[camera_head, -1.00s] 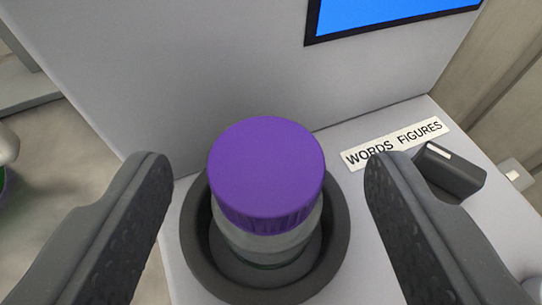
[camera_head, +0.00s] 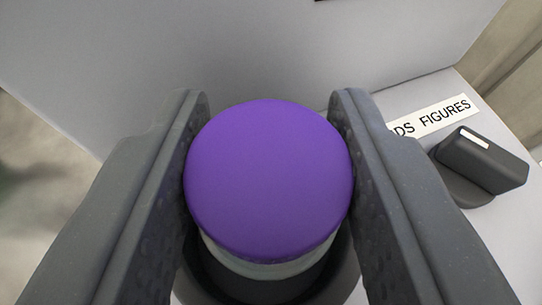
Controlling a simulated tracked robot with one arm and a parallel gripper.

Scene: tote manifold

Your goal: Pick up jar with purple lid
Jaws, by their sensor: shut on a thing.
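The jar's round purple lid (camera_head: 268,180) fills the middle of the view. A strip of the pale jar body (camera_head: 268,267) shows below it, and the rest is hidden. My gripper (camera_head: 268,120) is shut on the jar, with one dark grey finger against each side of the lid. The jar is upright over the dark round holder (camera_head: 335,285). I cannot tell whether it still rests in the holder.
A grey panel (camera_head: 200,50) rises just behind the jar. To the right are a white label (camera_head: 440,115) reading "FIGURES" and a dark knob (camera_head: 483,160) on the light console surface (camera_head: 510,225). Floor shows at the far left.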

